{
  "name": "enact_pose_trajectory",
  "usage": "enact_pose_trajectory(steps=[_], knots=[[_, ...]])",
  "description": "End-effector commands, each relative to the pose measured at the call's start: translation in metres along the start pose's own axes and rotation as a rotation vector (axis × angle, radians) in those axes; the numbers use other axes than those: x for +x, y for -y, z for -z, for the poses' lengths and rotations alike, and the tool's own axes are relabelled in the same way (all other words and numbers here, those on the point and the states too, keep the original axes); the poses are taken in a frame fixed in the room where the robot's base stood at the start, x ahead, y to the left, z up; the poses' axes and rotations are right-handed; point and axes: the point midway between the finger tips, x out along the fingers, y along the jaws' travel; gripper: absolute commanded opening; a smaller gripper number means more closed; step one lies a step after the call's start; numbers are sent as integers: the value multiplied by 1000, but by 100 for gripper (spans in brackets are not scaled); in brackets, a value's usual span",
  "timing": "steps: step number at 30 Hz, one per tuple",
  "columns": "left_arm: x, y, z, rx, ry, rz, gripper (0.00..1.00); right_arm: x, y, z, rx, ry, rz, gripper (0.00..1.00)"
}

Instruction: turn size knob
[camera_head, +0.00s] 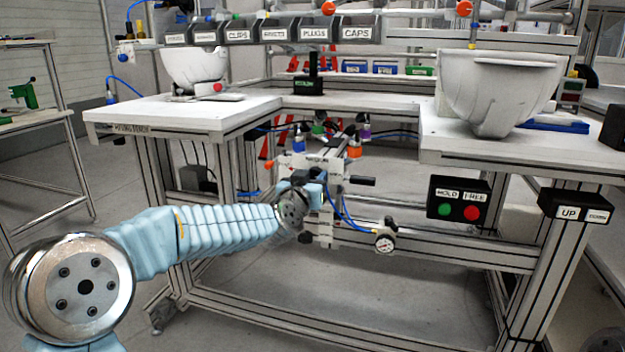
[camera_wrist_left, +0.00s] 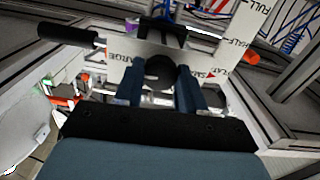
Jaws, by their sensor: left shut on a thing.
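The size knob (camera_wrist_left: 160,72) is a dark round piece in the left wrist view, on a pale plate (camera_wrist_left: 118,50) with lettering that seems to read "LARGE" and "SMALL". My left gripper (camera_wrist_left: 158,88) has its two dark blue fingers shut on the knob, one on each side. In the head view my left gripper (camera_head: 313,180) reaches the white fixture (camera_head: 325,222) under the bench gap, and the knob is hidden there behind the gripper. The knob's exact setting cannot be told. My right gripper is in neither view.
A black-handled lever (camera_head: 360,181) sticks out beside the fixture. A gauge (camera_head: 385,243) hangs below right.

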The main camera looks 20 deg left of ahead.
Motion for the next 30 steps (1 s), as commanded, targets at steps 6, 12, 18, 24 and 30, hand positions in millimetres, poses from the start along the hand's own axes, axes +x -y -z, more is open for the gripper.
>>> enact_pose_trajectory(steps=[6,12,18,24,30], knots=[[0,0,-1,-14,0,0,9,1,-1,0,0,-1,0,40],[0,0,-2,-83,0,0,9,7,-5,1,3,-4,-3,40],[0,-1,-3,-224,-1,-1,9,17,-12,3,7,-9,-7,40],[0,0,-3,-412,-1,0,9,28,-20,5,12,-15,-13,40],[0,0,-2,-603,-2,0,9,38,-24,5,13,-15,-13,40]])
